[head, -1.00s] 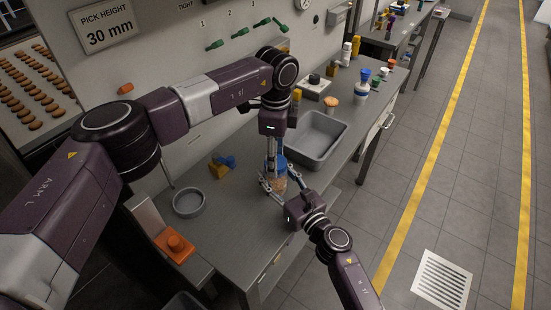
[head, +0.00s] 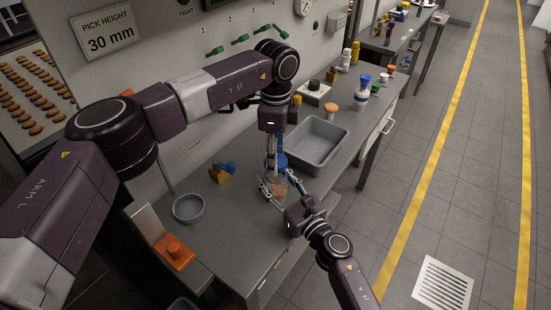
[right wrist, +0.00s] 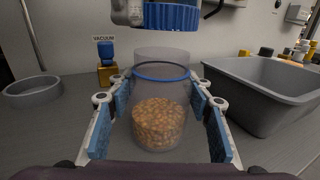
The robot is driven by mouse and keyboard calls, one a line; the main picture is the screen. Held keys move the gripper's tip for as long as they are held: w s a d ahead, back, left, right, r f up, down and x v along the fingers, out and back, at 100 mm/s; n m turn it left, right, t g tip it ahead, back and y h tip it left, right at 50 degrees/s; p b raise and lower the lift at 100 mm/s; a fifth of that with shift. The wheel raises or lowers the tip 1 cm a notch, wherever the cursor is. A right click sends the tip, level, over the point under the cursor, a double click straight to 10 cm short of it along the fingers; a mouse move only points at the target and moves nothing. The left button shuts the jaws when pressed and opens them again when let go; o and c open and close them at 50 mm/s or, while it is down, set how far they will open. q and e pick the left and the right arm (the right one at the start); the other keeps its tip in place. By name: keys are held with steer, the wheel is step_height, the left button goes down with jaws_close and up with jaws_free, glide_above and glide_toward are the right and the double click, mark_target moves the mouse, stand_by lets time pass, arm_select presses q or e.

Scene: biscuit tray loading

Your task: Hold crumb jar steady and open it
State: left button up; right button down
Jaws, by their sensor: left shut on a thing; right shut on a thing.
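The crumb jar (right wrist: 160,122) is clear, holds brown crumbs and stands upright between the blue pads of my right gripper (right wrist: 160,108). The jar also shows in the head view (head: 277,186), partly hidden by my right gripper (head: 278,190), which is shut on it. Its blue lid (right wrist: 172,16) is above the jar in the right wrist view, with a gap between them. My left gripper (head: 273,156) points down from above and is shut on the lid, which shows as a blue patch in the head view (head: 281,160). The jar's mouth is uncovered.
A grey bin (head: 340,141) stands right of the jar. A round grey dish (head: 188,208) and a yellow-and-blue item (head: 221,172) are to the left. An orange block (head: 174,252) is at the near left. Bottles (head: 363,87) stand farther back.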

arm_select(q)
steer(key=shift+r, duration=1.55)
arm_select(e)
steer(key=shift+r, duration=0.1)
steer(key=c, duration=0.9)
jaws_free()
